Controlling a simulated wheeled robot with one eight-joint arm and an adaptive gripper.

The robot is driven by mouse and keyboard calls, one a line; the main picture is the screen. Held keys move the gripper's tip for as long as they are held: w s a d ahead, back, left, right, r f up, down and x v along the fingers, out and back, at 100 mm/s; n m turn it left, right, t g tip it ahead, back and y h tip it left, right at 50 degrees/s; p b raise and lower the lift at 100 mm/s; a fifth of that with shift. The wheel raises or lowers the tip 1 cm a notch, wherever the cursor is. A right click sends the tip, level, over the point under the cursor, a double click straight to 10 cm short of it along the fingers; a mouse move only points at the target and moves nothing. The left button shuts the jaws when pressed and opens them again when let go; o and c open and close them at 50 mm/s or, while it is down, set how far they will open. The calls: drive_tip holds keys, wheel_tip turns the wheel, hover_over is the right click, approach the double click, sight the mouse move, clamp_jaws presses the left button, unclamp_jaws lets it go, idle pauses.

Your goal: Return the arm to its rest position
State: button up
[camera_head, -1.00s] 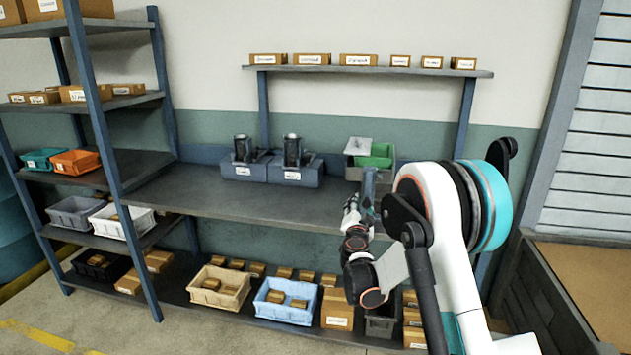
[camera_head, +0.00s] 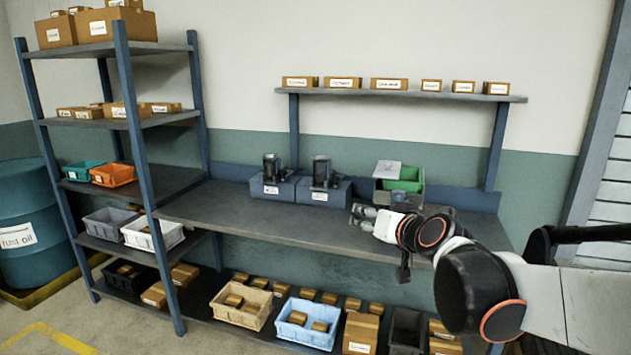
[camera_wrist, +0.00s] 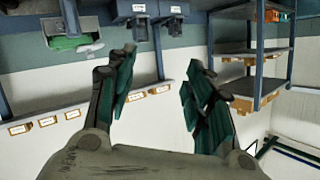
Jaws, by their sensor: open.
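My gripper (camera_head: 362,215) is at the end of my arm, above the right part of the dark workbench (camera_head: 240,213), pointing left. In the wrist view my gripper (camera_wrist: 158,95) has its two fingers spread wide apart with nothing between them. That view is upside down and shows the workbench, shelf and rack beyond the fingers. My arm reaches in from the right side of the head view, its forearm near level.
Two grey machine blocks (camera_head: 272,188) (camera_head: 323,192) with dark cylinders stand at the bench's back. A grey bin with a green inside (camera_head: 408,182) stands right of them. A wall shelf (camera_head: 400,96) carries small boxes. A rack (camera_head: 148,180) stands left, beside a blue drum (camera_head: 25,225).

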drive_tip(key=s+d+f+g+h, duration=0.1)
drive_tip(key=s+f, duration=0.3)
drive_tip(key=s, duration=0.5)
drive_tip(key=s+d+f+g+h, duration=0.1)
drive_tip(key=s+d+f+g, duration=0.2)
drive_tip(key=s, duration=0.7)
drive_tip(key=s+d+f+g+h, duration=0.2)
drive_tip(key=s+f, duration=0.3)
drive_tip(key=s, duration=0.5)
drive_tip(key=shift+d+f+n+g, duration=0.2)
drive_tip(key=shift+d+n+g, duration=0.2)
drive_tip(key=shift+d, duration=0.35)
